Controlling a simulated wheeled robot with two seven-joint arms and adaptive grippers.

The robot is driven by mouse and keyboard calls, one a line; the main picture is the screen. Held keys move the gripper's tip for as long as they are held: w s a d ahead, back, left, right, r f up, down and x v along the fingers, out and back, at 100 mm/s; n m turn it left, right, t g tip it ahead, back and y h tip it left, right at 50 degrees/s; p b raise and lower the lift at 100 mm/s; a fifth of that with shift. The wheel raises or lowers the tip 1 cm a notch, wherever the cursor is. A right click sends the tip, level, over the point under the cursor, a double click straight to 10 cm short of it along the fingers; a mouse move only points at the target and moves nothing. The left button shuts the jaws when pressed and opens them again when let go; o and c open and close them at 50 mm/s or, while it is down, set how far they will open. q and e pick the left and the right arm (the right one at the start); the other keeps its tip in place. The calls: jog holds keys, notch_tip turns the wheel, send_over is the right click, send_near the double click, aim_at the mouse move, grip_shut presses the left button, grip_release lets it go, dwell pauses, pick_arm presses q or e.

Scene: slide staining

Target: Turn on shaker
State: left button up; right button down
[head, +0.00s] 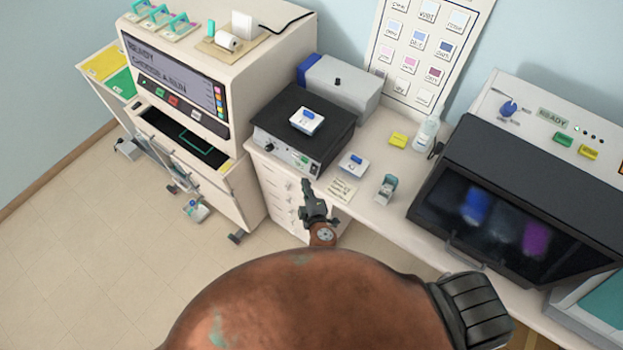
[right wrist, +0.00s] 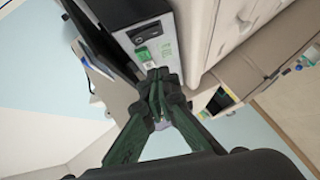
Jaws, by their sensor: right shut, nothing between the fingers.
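The shaker (head: 327,133) is a box with a black top plate on the bench. A white dish with a blue piece (head: 306,120) sits on its top. Its front panel has a knob (head: 269,147), a small green label (head: 300,160) and a dark switch (head: 314,168) at the right end. My right gripper (head: 307,188) is shut and empty, just in front of and below that end of the panel. In the right wrist view, the closed fingertips (right wrist: 158,76) are close to the panel, near the dark switch (right wrist: 147,33) and green label (right wrist: 142,54); contact cannot be told. My left gripper is out of view.
A staining machine (head: 215,62) stands left, a dark-windowed hood (head: 520,200) right.

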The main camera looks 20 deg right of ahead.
jog(key=f+b+v, duration=0.1)
jog(key=v, duration=0.7)
jog(key=shift+s, duration=0.45)
jog(key=shift+f+b, duration=0.25)
jog(key=shift+b, duration=0.05)
jog(key=s+d+f+m+g+b, duration=0.1)
jog(key=s+d+f+g+b, duration=0.2)
jog(key=f, duration=1)
jog(key=s+d+f+m+g+b, duration=0.1)
jog(key=s+d+f+g, duration=0.2)
jog(key=f, duration=0.9)
jog(key=s+d+f+m+g+b, duration=0.1)
jog(key=s+d+f+m+b, duration=0.3)
jog(key=f, duration=0.9)
jog(key=s+d+f+m+g+b, duration=0.1)
jog(key=s+d+f+m+g, duration=0.1)
jog(key=s+f, duration=0.6)
jog(key=s+d+f+m+g+b, duration=0.1)
jog(key=s+d+f, duration=0.3)
jog(key=s+f, duration=0.5)
jog(key=s+d+f+m+g+b, duration=0.1)
jog(key=s+d+f+m+g, duration=0.2)
jog(key=s+f, duration=0.5)
jog(key=s+d, duration=0.1)
jog(key=s, duration=0.6)
jog(key=shift+s+f+y+b, duration=0.2)
jog(key=shift+s+y+b, duration=0.1)
jog(key=shift+s, duration=0.05)
